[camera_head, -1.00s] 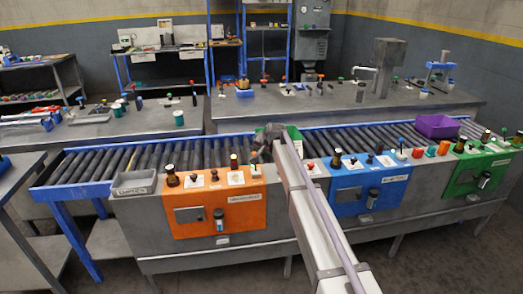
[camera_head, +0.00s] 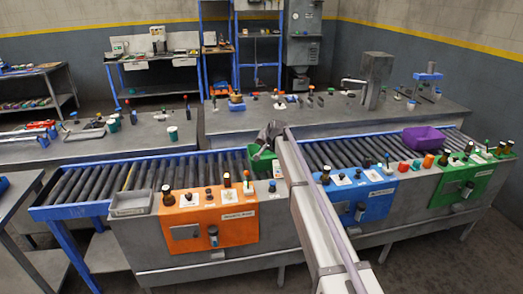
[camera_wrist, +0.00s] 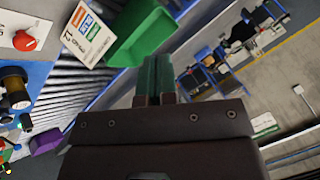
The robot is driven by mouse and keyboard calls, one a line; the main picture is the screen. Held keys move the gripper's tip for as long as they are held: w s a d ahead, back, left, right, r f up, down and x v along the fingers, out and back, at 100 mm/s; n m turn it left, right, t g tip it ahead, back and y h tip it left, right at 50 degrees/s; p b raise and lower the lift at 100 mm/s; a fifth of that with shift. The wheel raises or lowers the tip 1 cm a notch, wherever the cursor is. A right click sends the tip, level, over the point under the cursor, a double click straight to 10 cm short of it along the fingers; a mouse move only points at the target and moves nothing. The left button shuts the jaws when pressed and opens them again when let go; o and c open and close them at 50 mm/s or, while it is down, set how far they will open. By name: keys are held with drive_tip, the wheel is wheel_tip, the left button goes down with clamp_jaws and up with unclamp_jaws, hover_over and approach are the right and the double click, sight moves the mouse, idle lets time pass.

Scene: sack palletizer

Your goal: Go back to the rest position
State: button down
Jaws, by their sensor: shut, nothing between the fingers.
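My gripper (camera_wrist: 153,80) is shut and empty; its two fingers are pressed together in the wrist view. In the head view my arm reaches from the bottom right up to the roller conveyor (camera_head: 210,165), with its dark wrist end above the rollers. The gripper's fingers are hidden there.
Orange (camera_head: 207,222), blue (camera_head: 362,190) and green (camera_head: 462,180) control panels line the conveyor front. A purple bin (camera_head: 424,139) stands at its right. A grey tray (camera_head: 131,203) is at the left. A grey workbench (camera_head: 260,115) with small tools stands behind.

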drive_tip(key=shift+w+r, duration=0.25)
drive_tip(key=shift+r, duration=0.2)
drive_tip(key=s+d+f+n+g+h, duration=0.1)
drive_tip(key=s+d, duration=0.5)
drive_tip(key=s, duration=1.1)
drive_tip(key=s+d+f+n+g+h, duration=0.1)
drive_tip(key=s+d+g, duration=0.2)
drive_tip(key=s, duration=1.5)
drive_tip(key=s+d+f+n+g+h, duration=0.1)
drive_tip(key=s+d+f+g+h, duration=0.1)
drive_tip(key=s+d, duration=0.8)
drive_tip(key=s+g, duration=0.1)
drive_tip(key=s, duration=0.7)
drive_tip(key=shift+d, duration=0.15)
drive_tip(key=c, duration=1.8)
unclamp_jaws()
drive_tip(key=shift+c, duration=0.2)
